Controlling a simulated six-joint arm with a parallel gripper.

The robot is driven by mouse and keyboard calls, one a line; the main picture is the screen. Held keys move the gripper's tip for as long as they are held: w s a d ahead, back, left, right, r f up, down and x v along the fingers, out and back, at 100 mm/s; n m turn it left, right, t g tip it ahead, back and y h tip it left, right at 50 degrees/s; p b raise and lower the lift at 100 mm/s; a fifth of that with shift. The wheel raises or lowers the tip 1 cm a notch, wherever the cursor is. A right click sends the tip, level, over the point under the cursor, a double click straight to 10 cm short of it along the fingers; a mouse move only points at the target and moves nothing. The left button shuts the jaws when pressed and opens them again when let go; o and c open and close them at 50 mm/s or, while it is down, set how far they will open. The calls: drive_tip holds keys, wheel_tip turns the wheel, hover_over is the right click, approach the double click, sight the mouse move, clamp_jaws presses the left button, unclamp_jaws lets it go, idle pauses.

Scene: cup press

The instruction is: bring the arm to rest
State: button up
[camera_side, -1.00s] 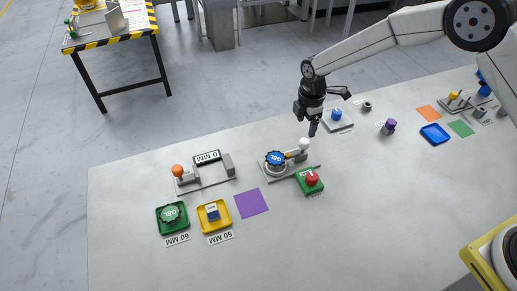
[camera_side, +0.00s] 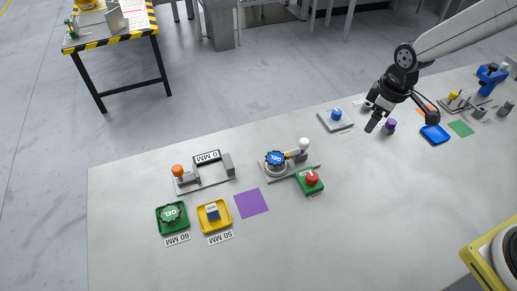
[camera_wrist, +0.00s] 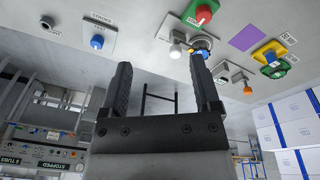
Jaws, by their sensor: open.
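My gripper (camera_side: 404,111) is in the air over the right half of the table, near the purple-topped piece (camera_side: 389,126). Its two fingers are spread apart with nothing between them. In the wrist view my gripper (camera_wrist: 162,85) also shows open and empty. The light grey table (camera_side: 300,245) lies below it. The cup press (camera_side: 288,166), with a white knob and a blue GEL cup (camera_side: 274,158) on it, is to the left of my gripper and apart from it.
A green box with a red button (camera_side: 312,179) stands beside the press. A green tray (camera_side: 172,217) holds a green GEL cup, and a yellow tray (camera_side: 214,215) holds a blue block. A blue-knobbed plate (camera_side: 336,119) and a blue tray (camera_side: 435,134) lie near my gripper. The table's front middle is clear.

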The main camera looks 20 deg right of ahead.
drive_tip(key=s+d+r+m+t, duration=0.1)
drive_tip(key=s+d+m, duration=0.2)
drive_tip(key=s+m, duration=0.3)
drive_tip(key=s, duration=0.5)
drive_tip(key=shift+d+r+m, duration=0.3)
drive_tip(key=shift+d, duration=0.05)
